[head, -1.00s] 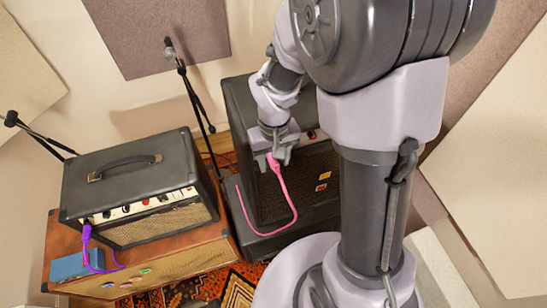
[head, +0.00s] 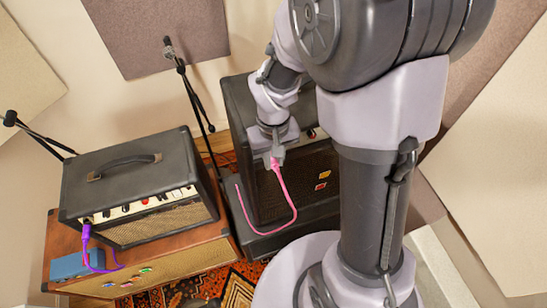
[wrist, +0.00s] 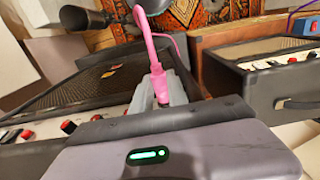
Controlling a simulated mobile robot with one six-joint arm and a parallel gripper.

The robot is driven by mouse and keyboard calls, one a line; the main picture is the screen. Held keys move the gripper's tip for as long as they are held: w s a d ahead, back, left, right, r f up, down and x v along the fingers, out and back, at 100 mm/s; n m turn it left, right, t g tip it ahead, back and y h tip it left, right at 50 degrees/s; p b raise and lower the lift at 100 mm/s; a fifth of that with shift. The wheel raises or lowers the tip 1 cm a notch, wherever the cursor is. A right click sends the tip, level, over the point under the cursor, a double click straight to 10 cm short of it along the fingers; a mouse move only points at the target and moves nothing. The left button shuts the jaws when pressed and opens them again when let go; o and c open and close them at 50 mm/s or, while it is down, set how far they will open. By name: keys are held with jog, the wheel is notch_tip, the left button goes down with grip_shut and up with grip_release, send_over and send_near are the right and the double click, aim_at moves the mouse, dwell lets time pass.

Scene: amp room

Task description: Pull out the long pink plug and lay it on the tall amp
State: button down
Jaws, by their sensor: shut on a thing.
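The pink plug (head: 275,163) is at the front of the tall black amp (head: 238,105), with its pink cable curving down to the amp's base. My gripper (head: 273,154) is shut on this plug. In the wrist view the pink plug (wrist: 152,86) sits between the grey fingers of my gripper (wrist: 162,96), and its cable rises away from them. The wrist view also shows the tall amp's control panel (wrist: 88,116) beside the fingers. The plug's tip and its socket are hidden, so I cannot tell whether it is still seated.
A smaller black amp (head: 125,175) stands on a brown cabinet (head: 180,260) to the left, with a purple plug (head: 86,233) at its front. A blue box (head: 75,265) lies on the cabinet. A microphone stand (head: 195,100) rises between the amps.

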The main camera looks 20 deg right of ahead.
jog(key=s, duration=0.4)
jog(key=shift+r, duration=0.35)
dwell(0.4)
